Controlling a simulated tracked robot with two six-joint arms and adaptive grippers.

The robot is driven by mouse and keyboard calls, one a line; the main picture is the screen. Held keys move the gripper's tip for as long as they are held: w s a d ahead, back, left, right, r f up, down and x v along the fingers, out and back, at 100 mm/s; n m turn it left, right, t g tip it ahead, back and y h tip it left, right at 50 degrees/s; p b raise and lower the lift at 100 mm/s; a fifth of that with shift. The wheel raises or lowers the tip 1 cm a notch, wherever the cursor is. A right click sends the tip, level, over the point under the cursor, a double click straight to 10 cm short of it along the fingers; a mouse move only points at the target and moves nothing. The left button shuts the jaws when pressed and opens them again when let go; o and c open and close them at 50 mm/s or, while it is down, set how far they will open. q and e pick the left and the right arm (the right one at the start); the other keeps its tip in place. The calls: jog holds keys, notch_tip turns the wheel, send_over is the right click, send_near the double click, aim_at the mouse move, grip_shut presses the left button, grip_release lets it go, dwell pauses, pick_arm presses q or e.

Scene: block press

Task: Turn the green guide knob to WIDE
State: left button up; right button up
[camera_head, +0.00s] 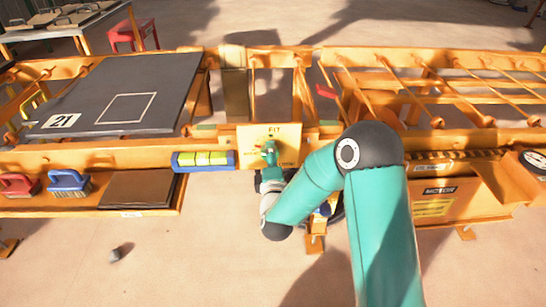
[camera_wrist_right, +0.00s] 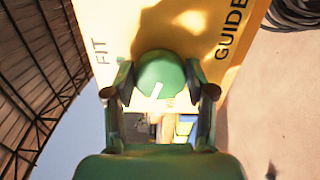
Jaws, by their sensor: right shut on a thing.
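The green guide knob (camera_wrist_right: 160,78) sits on a yellow panel lettered FIT and GUIDE. Its white line points toward the lower edge of the wrist view, slightly left. Part of a label shows just below the knob, but I cannot read it. My right gripper (camera_wrist_right: 160,84) is shut on the knob, one finger on each side. In the head view, the panel (camera_head: 288,135) has FIT at its top, and the right gripper (camera_head: 269,160) is at its front face. My arm hides part of the panel's surroundings. My left gripper is in neither view.
Left of the panel are a blue spirit level (camera_head: 204,160), a blue brush (camera_head: 69,183), a red brush (camera_head: 18,185) and a dark sloped board (camera_head: 130,85) marked 21. A roller conveyor (camera_head: 440,70) and a motor box (camera_head: 440,200) are at the right.

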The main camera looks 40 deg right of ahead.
jog(key=shift+a+n, duration=0.1)
jog(key=shift+n, duration=2.3)
jog(key=shift+f, duration=0.1)
jog(key=o, duration=1.2)
jog(key=shift+c, duration=0.2)
jog(key=v, duration=0.7)
jog(key=shift+s, duration=0.2)
